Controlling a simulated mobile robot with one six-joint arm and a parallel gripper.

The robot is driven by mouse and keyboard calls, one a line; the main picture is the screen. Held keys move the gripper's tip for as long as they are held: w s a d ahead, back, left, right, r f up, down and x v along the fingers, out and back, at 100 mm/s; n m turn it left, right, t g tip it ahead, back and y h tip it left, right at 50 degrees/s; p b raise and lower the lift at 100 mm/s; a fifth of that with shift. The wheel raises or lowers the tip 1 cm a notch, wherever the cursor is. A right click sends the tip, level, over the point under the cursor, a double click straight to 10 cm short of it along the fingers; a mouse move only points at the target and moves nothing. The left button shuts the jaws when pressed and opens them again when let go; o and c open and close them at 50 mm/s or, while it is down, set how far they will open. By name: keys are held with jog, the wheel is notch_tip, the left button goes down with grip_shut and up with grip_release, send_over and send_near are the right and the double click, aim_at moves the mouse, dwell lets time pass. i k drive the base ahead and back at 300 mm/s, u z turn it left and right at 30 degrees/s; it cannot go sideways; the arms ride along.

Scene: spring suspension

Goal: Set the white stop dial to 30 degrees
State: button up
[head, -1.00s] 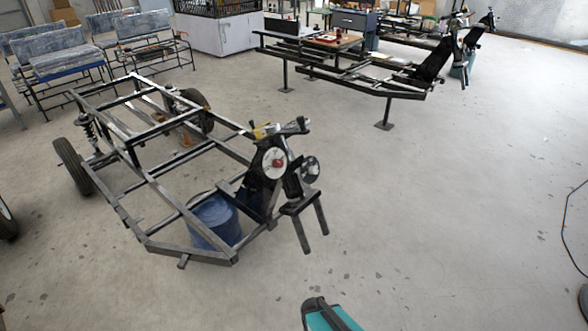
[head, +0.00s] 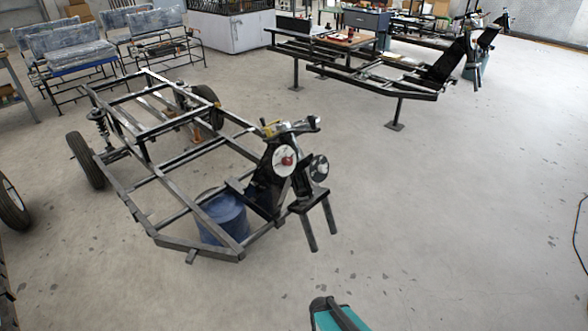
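The white stop dial (head: 283,161) is a round white disc with a red centre knob (head: 287,160). It is mounted on the dark upright at the front of the metal vehicle frame (head: 170,190). The markings on the dial are too small to read, so I cannot tell its angle. A teal and black part of my own arm (head: 335,316) shows at the bottom edge, well apart from the dial. My gripper's fingers cannot be made out.
A blue drum (head: 222,218) stands inside the frame. Wheels (head: 12,206) stand at the left edge. A second frame (head: 370,65), benches (head: 150,35) and a white cabinet (head: 230,30) are at the back. The floor to the right is clear, apart from a cable (head: 577,225).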

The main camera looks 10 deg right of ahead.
aim_at(322, 168)
jog(key=k, duration=1.35)
jog(key=z, duration=0.5)
jog(key=i, duration=1.6)
jog(key=u, duration=0.5)
